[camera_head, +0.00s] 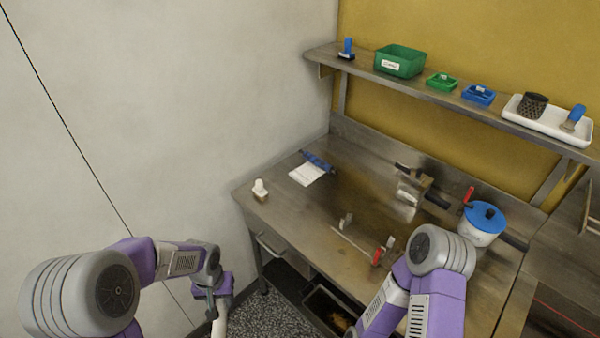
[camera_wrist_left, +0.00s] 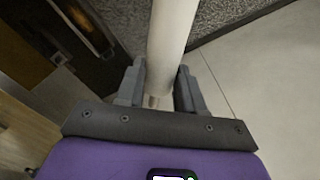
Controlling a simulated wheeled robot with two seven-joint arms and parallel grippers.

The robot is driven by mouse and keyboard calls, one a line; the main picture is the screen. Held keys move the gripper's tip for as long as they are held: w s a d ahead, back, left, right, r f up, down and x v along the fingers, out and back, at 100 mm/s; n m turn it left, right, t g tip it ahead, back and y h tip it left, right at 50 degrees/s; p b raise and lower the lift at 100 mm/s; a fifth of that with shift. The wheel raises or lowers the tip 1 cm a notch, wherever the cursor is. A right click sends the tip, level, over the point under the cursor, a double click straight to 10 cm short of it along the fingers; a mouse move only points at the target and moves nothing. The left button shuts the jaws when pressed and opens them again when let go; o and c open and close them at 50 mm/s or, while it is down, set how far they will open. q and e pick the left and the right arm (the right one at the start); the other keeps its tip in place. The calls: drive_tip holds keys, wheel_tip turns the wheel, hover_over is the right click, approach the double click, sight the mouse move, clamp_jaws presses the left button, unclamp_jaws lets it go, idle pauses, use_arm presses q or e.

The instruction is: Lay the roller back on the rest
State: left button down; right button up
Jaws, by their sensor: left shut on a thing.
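My left gripper (camera_head: 213,303) hangs low at the left of the worktable, beside its front edge. It is shut on a white cylinder, the roller (camera_head: 219,321), whose lower part is cut off by the frame. In the left wrist view the roller (camera_wrist_left: 172,35) runs up between the two grey fingers (camera_wrist_left: 160,88).
A thin rod with a red handle (camera_head: 377,257) lies near the upright pieces. The steel worktable (camera_head: 290,215) also bears a white-topped block (camera_head: 260,189), a white sheet (camera_head: 307,174) and a blue-lidded pot (camera_head: 481,226). A bin (camera_head: 320,312) sits below.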

idle(0.3)
drive_tip(key=w+a+r+m+t+h, duration=0.1)
drive_tip(key=w+r+t+h, duration=0.15)
drive_tip(key=w, duration=0.35)
drive_tip(key=w+a+r+m+t+h, duration=0.1)
drive_tip(key=w+r+t, duration=0.15)
drive_tip(key=w, duration=0.45)
drive_tip(key=w+a+r+m+t+h, duration=0.25)
drive_tip(key=w+r+h, duration=0.2)
drive_tip(key=r, duration=0.65)
drive_tip(key=s+a+r+m+h, duration=0.1)
drive_tip(key=s+a+r+h, duration=0.1)
drive_tip(key=s+a+r, duration=0.3)
drive_tip(key=s+a+r+m+h, duration=0.15)
drive_tip(key=s+r, duration=0.25)
drive_tip(key=r, duration=0.4)
drive_tip(key=s+a+r+y, duration=0.15)
drive_tip(key=a+y, duration=0.25)
drive_tip(key=a, duration=0.5)
use_arm(q)
drive_tip(key=w+d+r+m, duration=0.4)
drive_tip(key=d+r+m, duration=0.4)
drive_tip(key=d, duration=0.4)
drive_tip(key=shift+d+r, duration=0.4)
drive_tip(key=shift+r, duration=0.45)
use_arm(e)
drive_tip(key=shift+n+t, duration=0.3)
drive_tip(key=shift+t, duration=0.15)
drive_tip(key=shift+x, duration=3.8)
